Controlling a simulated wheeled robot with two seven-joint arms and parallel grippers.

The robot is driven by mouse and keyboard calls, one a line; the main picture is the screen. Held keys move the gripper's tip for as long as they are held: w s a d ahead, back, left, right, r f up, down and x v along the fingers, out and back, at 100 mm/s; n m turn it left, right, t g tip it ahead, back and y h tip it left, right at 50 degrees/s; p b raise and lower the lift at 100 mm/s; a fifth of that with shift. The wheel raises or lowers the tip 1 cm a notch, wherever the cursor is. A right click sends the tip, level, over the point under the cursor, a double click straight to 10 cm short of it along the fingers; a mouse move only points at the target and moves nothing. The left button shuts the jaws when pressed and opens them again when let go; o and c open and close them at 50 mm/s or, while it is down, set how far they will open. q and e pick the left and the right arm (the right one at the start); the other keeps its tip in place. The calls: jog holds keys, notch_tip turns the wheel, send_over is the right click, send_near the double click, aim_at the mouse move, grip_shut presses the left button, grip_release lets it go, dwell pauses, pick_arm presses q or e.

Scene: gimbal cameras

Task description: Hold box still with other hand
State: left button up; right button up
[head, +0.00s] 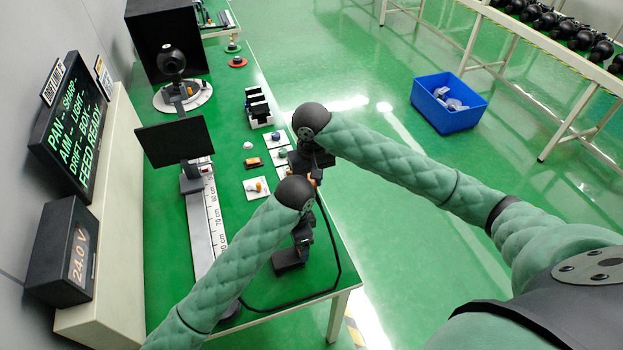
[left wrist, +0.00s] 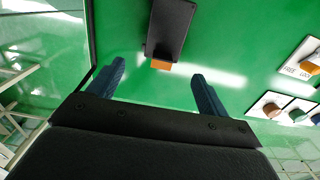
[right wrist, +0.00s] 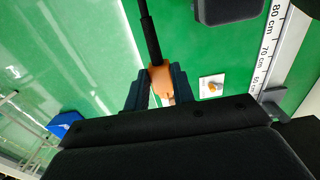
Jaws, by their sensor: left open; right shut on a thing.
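A dark box (left wrist: 174,25) with an orange end (left wrist: 161,65) lies on the green table in the left wrist view, just beyond my left fingertips. My left gripper (left wrist: 159,78) is open and empty, with the orange end in line with the gap between its fingers. In the head view my left gripper (head: 290,260) is low over the near table; I cannot make out the box there. My right gripper (right wrist: 155,85) is shut on an orange plug (right wrist: 159,77) with a black cable (right wrist: 149,30). My right gripper (head: 309,165) is farther along the table's right edge.
White cards with coloured knobs, one with an orange knob (head: 258,187), lie left of my right gripper. A ruler rail (head: 204,225) with a dark panel (head: 175,142) stands farther left. A black cable (head: 336,283) curves near the table's front corner. A blue crate (head: 447,110) is on the floor.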

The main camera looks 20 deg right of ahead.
aim_at(288, 256)
pick_arm(q)
notch_tip(288, 256, up, 5)
jog(key=s+a+p, duration=0.2)
jog(key=p, duration=0.6)
jog(key=shift+w+a+f+p, duration=0.2)
jog(key=shift+w+f, duration=0.2)
jog(key=shift+f, duration=1.7)
jog(key=shift+w+a+f+p, duration=0.1)
jog(key=shift+w+a+f, duration=0.2)
jog(key=shift+f, duration=1.85)
jog(key=shift+w+a+f+p, duration=0.15)
jog(key=shift+w+f, duration=0.3)
jog(key=shift+f, duration=1.65)
jog(key=shift+c, duration=0.2)
jog(key=c, duration=1)
jog(key=o, duration=1)
jog(key=shift+o, duration=0.2)
notch_tip(288, 256, up, 12)
